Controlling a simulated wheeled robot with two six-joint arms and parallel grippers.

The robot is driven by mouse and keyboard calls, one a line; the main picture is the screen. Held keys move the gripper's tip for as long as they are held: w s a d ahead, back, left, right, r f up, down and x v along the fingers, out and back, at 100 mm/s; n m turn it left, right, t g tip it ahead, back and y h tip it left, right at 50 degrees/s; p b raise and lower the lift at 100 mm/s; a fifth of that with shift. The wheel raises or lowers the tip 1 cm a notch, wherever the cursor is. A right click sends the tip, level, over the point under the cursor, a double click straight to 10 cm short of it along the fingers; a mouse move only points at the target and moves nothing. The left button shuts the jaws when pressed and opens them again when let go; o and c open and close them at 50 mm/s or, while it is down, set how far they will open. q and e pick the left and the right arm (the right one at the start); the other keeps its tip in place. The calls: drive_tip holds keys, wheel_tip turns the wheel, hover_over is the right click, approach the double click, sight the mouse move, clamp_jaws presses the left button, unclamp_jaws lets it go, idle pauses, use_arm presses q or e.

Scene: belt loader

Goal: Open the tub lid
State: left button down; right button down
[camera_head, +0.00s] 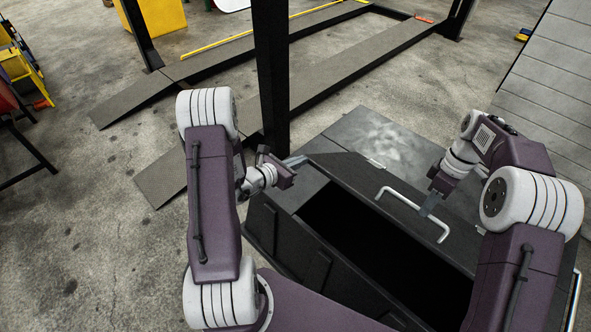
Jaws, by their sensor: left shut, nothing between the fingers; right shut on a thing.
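The dark grey tub (265,232) stands in front of me at lower right, with a black opening showing its unlit inside. Its dark lid panel (365,190) lies behind the opening and carries a pale bar handle (396,200). The lid is at least partly open; its exact angle is hard to tell. My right gripper (429,207) is shut on the lid handle, near the middle of the bar. My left gripper (297,161) is shut and empty near the tub's far left corner. I cannot tell whether it touches the tub.
A black post (271,75) rises just behind my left gripper. A low ramp frame (345,75) lies on the concrete floor beyond. A grey slatted panel (548,85) stands at right. The floor (90,235) left of the tub is clear.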

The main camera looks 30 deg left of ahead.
drive_tip(key=c, duration=1.8)
unclamp_jaws()
drive_tip(key=shift+w+d+f, duration=0.1)
drive_tip(key=shift+w, duration=0.2)
drive_tip(key=o, duration=0.4)
drive_tip(key=shift+w+f, duration=0.1)
drive_tip(key=shift+w, duration=0.1)
drive_tip(key=shift+w+d, duration=0.1)
use_arm(q)
drive_tip(key=shift+w+d+f, duration=0.1)
drive_tip(key=shift+w+d, duration=0.05)
drive_tip(key=shift+w, duration=0.1)
use_arm(e)
wheel_tip(320, 180, up, 12)
drive_tip(key=shift+w, duration=0.4)
drive_tip(key=shift+d, duration=0.1)
